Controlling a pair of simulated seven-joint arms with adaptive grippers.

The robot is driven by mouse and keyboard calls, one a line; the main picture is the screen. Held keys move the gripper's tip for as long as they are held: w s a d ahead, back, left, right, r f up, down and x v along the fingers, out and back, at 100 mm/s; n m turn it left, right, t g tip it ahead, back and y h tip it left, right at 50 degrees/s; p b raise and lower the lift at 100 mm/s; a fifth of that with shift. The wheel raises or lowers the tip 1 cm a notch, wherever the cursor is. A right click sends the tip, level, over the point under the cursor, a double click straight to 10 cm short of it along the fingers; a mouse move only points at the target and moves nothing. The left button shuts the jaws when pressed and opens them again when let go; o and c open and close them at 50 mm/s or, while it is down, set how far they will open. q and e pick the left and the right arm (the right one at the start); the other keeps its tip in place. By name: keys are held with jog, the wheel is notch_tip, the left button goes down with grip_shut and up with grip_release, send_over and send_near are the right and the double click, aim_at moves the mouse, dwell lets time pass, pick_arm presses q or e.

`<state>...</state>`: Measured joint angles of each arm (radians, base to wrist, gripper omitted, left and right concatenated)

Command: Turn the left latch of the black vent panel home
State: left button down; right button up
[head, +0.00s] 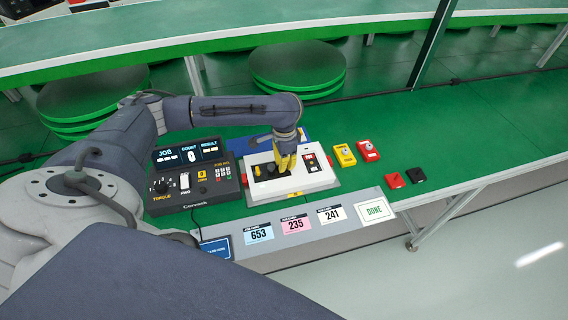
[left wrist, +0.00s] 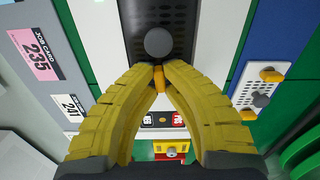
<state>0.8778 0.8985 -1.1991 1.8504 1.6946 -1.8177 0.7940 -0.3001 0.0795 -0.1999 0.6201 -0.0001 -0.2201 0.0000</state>
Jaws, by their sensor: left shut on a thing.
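The black vent panel (head: 270,186) sits in a white housing on the green table. In the left wrist view, the perforated black panel (left wrist: 178,15) carries a round grey knob (left wrist: 158,42). A small orange latch (left wrist: 159,80) stands at the panel's end nearer the small red and black displays. My left gripper (left wrist: 159,72) is shut on this latch. In the head view, my left gripper (head: 284,166) points down over the panel's right part and hides this latch. Another orange-yellow piece (head: 257,170) shows at the panel's left end. My right gripper is not in view.
A black control box (head: 195,187) stands left of the housing. Yellow (head: 344,155) and red (head: 367,150) button boxes stand right. Job cards (head: 296,226) line the front strip. A blue surface with a white latched plate (left wrist: 262,90) lies beside the housing.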

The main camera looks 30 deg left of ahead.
pick_arm(q)
jog(key=shift+m, duration=2.2)
jog(key=shift+a, duration=0.1)
jog(key=c, duration=1.5)
grip_release()
jog(key=shift+o, duration=0.2)
notch_tip(320, 180, up, 12)
